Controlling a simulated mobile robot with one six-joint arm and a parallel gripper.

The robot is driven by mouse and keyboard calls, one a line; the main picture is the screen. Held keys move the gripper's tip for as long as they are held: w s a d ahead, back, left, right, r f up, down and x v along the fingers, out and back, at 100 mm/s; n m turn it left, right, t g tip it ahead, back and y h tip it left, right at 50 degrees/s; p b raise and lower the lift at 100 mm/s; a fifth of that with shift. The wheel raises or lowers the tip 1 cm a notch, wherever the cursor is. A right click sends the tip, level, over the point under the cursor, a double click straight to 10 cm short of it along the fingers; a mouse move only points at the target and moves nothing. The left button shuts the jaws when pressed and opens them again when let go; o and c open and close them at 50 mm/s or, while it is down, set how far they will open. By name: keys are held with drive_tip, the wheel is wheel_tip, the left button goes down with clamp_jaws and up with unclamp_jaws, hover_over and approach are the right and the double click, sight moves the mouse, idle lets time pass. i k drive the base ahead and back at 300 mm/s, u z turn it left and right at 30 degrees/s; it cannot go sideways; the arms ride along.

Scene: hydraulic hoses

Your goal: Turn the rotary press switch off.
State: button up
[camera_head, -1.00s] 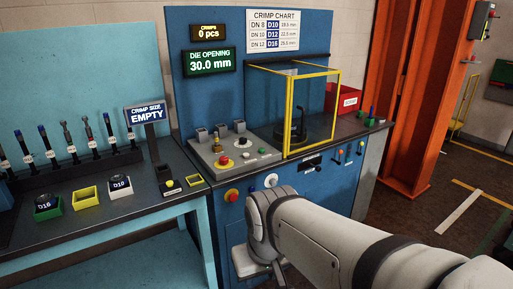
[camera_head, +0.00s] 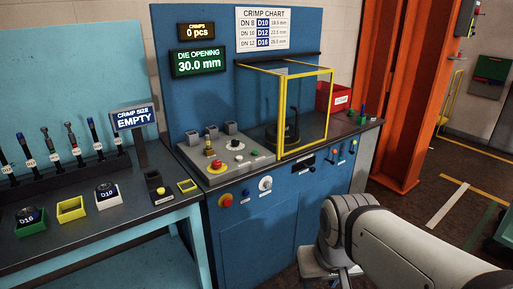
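A second dial (camera_head: 236,144) is on the sloped grey panel above. My arm stands in front of the cabinet at lower right, its elbow-like joint clear of the knob. My gripper's fingers do not show.
A yellow-framed clear guard (camera_head: 281,112) stands on the press top. A green display (camera_head: 201,62) reads 30.0 mm. The bench (camera_head: 95,228) at left holds coloured die trays. Space before the knob looks clear.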

sight(216, 164)
drive_tip(key=u, duration=0.6)
drive_tip(key=i, duration=0.9)
drive_tip(key=z, duration=0.65)
